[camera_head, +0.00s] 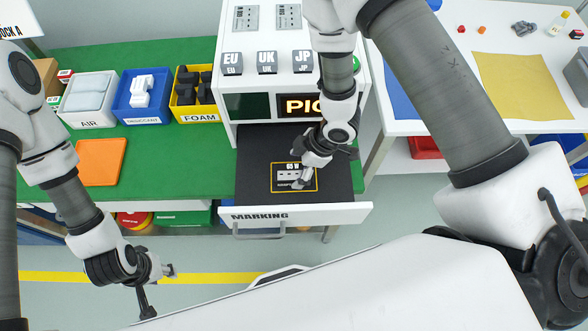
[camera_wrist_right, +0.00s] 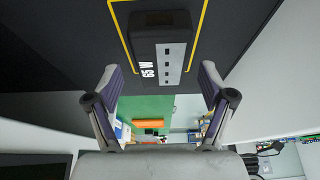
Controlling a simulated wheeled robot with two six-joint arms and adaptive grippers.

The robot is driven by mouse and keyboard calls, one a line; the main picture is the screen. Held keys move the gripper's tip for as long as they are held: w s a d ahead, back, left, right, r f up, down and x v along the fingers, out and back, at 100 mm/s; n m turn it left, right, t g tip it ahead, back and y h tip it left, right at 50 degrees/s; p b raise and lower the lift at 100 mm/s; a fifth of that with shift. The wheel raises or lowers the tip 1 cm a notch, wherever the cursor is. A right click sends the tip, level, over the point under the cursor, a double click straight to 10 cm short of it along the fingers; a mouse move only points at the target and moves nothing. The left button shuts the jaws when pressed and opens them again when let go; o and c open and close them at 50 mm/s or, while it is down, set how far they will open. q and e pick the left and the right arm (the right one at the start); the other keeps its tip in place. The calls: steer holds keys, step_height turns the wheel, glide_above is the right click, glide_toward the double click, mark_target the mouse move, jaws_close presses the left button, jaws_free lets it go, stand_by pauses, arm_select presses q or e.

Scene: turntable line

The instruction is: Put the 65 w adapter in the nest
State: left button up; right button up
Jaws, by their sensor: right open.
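The 65 W adapter (camera_wrist_right: 165,20) is a black block with a pale label strip and "65 W" print. In the right wrist view it lies inside a yellow outline (camera_wrist_right: 119,35) on the dark drawer floor. The head view shows the same yellow outline (camera_head: 272,180) in the open MARKING drawer, with the adapter's label (camera_head: 288,173) inside it. My right gripper (camera_head: 308,172) is over the drawer. Its fingers (camera_wrist_right: 159,75) are spread and empty, with the adapter apart from them; part of it is hidden in the head view. My left gripper (camera_head: 160,286) is open and empty, in front of the green bench.
The drawer front (camera_head: 300,216) sticks out from the white cabinet with EU, UK and JP buttons (camera_head: 267,62). AIR (camera_head: 88,100), DESICCANT (camera_head: 143,97) and FOAM (camera_head: 196,93) bins stand left, near an orange mat (camera_head: 101,162). A white table (camera_head: 430,60) stands right.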

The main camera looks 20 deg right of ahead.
steer(key=v, duration=0.9)
steer(key=shift+s+d, duration=0.1)
steer(key=shift+d, duration=0.05)
